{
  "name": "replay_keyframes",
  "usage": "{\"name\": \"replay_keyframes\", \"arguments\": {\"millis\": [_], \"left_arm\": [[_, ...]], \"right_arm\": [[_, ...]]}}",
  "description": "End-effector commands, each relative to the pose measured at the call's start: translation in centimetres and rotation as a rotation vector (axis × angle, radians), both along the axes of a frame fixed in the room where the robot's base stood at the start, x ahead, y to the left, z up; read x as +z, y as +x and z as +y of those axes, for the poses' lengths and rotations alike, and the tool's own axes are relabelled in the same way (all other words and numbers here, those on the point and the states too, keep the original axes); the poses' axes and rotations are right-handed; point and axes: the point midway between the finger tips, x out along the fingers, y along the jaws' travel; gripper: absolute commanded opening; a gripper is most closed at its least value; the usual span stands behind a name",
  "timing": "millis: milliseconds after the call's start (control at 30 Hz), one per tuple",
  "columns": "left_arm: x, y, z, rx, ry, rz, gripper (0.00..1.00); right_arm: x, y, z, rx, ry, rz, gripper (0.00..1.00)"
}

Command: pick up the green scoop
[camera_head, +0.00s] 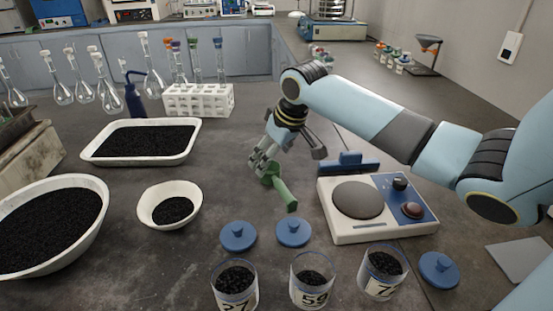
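The gripper comes down from the upper right, tilted to the left. The fingers hide part of the scoop, and I cannot tell whether it touches the bench. My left gripper is not in view.
Blue lids (238,236) and labelled beakers of black grains (312,291) are in front. A white bowl (146,212) and tray (92,158) are left. A tube rack (200,113) and glass flasks stand behind.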

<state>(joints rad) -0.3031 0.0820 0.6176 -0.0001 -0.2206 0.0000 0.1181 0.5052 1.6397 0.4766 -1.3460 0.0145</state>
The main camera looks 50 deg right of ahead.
Motion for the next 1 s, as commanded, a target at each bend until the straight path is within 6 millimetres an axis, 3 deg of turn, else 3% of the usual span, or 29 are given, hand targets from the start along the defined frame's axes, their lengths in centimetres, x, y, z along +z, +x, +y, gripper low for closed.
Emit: {"name": "replay_keyframes", "arguments": {"millis": [300, 633, 1000], "left_arm": [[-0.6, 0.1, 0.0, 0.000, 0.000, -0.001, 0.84], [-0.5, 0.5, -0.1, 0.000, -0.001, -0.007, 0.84], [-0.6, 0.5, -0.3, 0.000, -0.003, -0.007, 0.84]], "right_arm": [[-4.3, 1.4, -0.3, -0.001, 0.003, 0.000, 0.78], [-4.9, 1.6, -0.4, 0.001, 0.000, 0.000, 0.77], [-4.9, 1.6, -0.4, 0.001, 0.000, 0.000, 0.29]]}}
